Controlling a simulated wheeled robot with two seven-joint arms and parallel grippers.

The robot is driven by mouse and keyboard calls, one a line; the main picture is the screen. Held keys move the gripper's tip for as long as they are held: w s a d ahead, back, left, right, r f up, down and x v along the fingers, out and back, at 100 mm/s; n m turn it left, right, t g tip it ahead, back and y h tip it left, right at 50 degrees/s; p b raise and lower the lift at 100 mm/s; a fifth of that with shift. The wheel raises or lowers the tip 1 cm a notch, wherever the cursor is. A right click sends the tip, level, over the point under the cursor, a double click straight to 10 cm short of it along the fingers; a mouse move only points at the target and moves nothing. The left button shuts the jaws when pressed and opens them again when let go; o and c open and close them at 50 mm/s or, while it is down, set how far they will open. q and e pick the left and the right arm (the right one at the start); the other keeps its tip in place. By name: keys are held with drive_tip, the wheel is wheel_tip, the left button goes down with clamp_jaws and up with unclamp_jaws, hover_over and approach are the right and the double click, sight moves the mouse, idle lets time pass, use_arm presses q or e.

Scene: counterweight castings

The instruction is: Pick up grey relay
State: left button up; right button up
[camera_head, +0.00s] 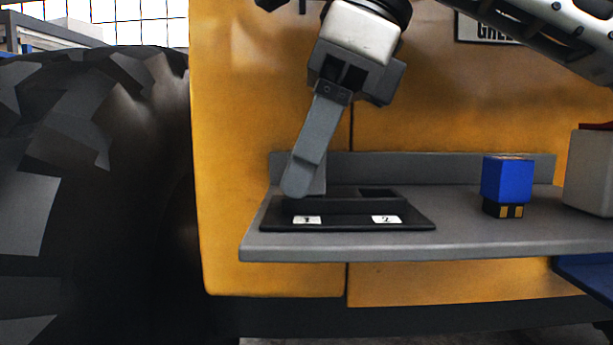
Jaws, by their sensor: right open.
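My right gripper (305,187) reaches down from the top, tilted, with its fingertips at the slot marked 1 of a black two-slot holder (350,224). Its jaws are open; the near finger covers most of the space between them. I cannot make out a grey relay clearly; the slot 1 area is hidden behind the fingers. The slot marked 2 (379,193) looks empty. A blue relay-like block (508,180) with a dark base and tan contacts stands upright on the shelf to the right. My left gripper is not in view.
The holder rests on a grey shelf (470,244) with a raised back edge, against a yellow panel (270,90). A pale grey box (590,172) with red on top stands at the right edge. A large black tyre (100,190) fills the left. Shelf between holder and blue block is clear.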

drive_tip(key=c, duration=1.1)
drive_tip(key=shift+r, duration=0.1)
